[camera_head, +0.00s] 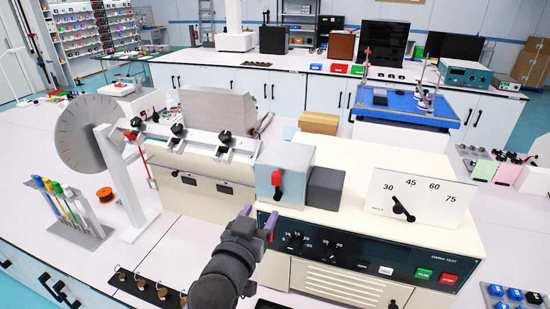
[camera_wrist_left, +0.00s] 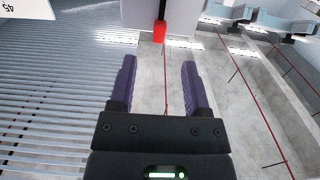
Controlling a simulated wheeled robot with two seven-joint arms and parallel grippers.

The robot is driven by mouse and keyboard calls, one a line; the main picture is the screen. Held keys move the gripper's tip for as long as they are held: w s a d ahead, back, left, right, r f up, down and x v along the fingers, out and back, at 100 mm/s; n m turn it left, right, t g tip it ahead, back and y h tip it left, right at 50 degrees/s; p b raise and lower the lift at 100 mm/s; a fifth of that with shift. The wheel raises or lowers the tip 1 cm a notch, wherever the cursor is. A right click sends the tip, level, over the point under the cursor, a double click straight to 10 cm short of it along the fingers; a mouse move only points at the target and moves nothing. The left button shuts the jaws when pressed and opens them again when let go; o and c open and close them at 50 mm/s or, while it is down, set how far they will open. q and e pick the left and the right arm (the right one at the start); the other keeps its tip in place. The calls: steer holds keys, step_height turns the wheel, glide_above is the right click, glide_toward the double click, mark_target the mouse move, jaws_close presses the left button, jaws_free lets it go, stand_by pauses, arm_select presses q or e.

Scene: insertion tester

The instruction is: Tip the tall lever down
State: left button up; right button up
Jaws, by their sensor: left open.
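A lever with a red grip (camera_head: 277,178) and a black lower part stands upright on the front of a grey block on the cream tester (camera_head: 370,290). Its red end also shows in the left wrist view (camera_wrist_left: 160,31), at the top and just beyond my fingertips. My left gripper (camera_head: 260,214) is in front of and below the lever in the head view. In the left wrist view its purple fingers (camera_wrist_left: 158,62) are spread with nothing between them, and appear apart from the lever. My right gripper is in neither view.
A dial plate (camera_head: 422,200) with a black pointer stands right of the lever. Knobs and green and red buttons (camera_head: 424,274) are on the front panel. A second machine with a round grey disc (camera_head: 90,132) stands to the left. A pen rack (camera_head: 80,231) is farther left.

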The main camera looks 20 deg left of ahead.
mark_target(274, 180)
arm_select(q)
steer(key=w, duration=0.3)
steer(key=w+r, duration=0.1)
steer(key=w, duration=0.6)
steer(key=shift+d+r, duration=0.1)
steer(key=shift+r, duration=0.25)
steer(key=shift+s, duration=0.1)
jaws_close()
stand_by(0.7)
